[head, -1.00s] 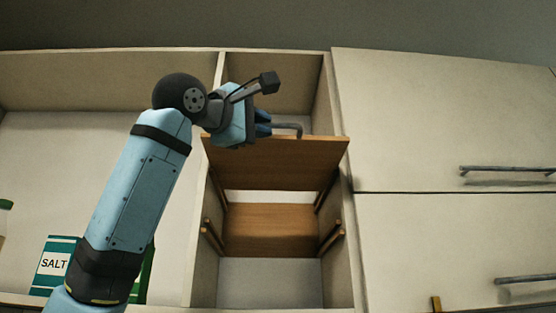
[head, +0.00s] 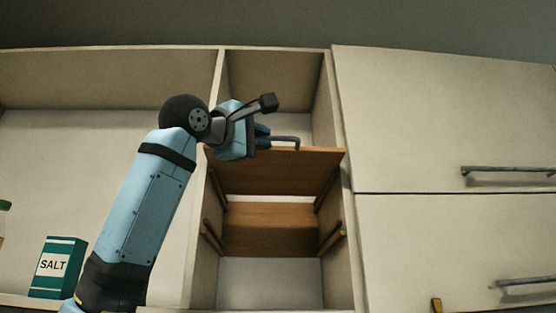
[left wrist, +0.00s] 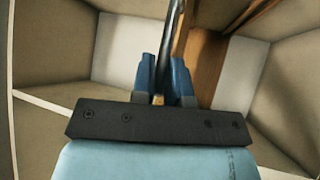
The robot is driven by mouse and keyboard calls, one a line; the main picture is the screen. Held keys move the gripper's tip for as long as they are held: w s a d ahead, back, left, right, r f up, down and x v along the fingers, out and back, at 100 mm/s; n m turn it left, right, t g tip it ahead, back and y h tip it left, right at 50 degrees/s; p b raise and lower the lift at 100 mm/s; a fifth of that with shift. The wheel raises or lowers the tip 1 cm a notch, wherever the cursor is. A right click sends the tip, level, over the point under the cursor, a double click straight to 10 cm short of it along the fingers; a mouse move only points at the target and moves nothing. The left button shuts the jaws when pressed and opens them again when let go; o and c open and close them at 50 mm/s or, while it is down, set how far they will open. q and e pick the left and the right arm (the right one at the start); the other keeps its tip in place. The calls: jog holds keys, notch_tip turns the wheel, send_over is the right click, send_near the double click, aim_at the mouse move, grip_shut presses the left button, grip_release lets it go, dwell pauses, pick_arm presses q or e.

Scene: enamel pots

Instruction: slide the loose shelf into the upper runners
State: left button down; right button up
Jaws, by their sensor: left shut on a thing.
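The loose shelf (head: 285,172) is a brown wooden board in the narrow middle bay of the cabinet, at the upper runners. Its front edge shows at the bay's opening, and its underside faces me. My left gripper (head: 266,141) is at its front edge, shut on a grey bar-like handle (head: 291,139) that appears to belong to the shelf. In the left wrist view the blue fingers (left wrist: 165,85) close around a dark bar, with the shelf's wood (left wrist: 203,65) beyond. Upper runners (head: 326,190) show below the shelf. How its rear edges sit is hidden. My right gripper is not in view.
A green and white salt box (head: 57,265) stands in the left bay. Closed doors with bar handles (head: 510,171) fill the right.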

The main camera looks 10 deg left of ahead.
aim_at(259, 151)
pick_arm(q)
jog(key=shift+w+a, duration=0.1)
jog(key=shift+w, duration=0.2)
jog(key=w+p, duration=0.1)
jog(key=w+a, duration=0.1)
jog(key=w, duration=0.1)
jog(key=shift+w+r+p, duration=0.1)
jog(key=shift+p, duration=0.25)
jog(key=shift+w+a, duration=0.1)
jog(key=shift+w, duration=0.4)
dwell(0.5)
jog(key=shift+w+p, duration=0.15)
jog(key=shift+p, duration=0.15)
